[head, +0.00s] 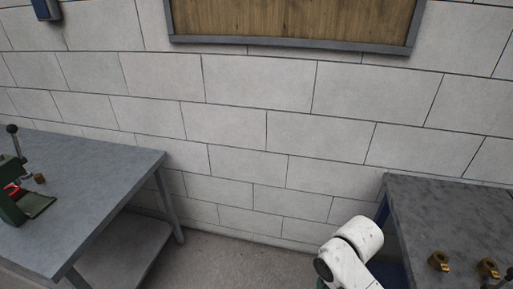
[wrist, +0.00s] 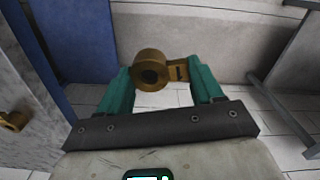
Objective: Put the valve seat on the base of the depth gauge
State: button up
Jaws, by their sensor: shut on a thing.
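My gripper (wrist: 162,84) has two teal fingers and is shut on a brass ring with a flat side tab, which appears to be the valve seat (wrist: 147,82). It holds the piece up above the floor, clear of any surface. In the head view, a green stand (head: 14,207) with a black-knobbed lever and a red part is at the left edge and appears to be the depth gauge. Its flat dark base plate (head: 38,206) looks bare, and the stand is partly cut off. My gripper and the held piece are not visible in the head view.
The stand is on the left grey table (head: 100,185), with a small brass piece (head: 39,178) behind its base. The right dark table (head: 450,215) bears two brass pieces (head: 439,261) (head: 488,268). Open floor (head: 215,262) lies between the tables, before a block wall.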

notch_tip(320, 180, down, 3)
jog(key=shift+b, duration=1.05)
jog(key=s+f, duration=0.4)
jog(key=f, duration=0.1)
jog(key=shift+s+f, duration=0.2)
jog(key=shift+f, duration=0.05)
jog(key=shift+d, duration=0.1)
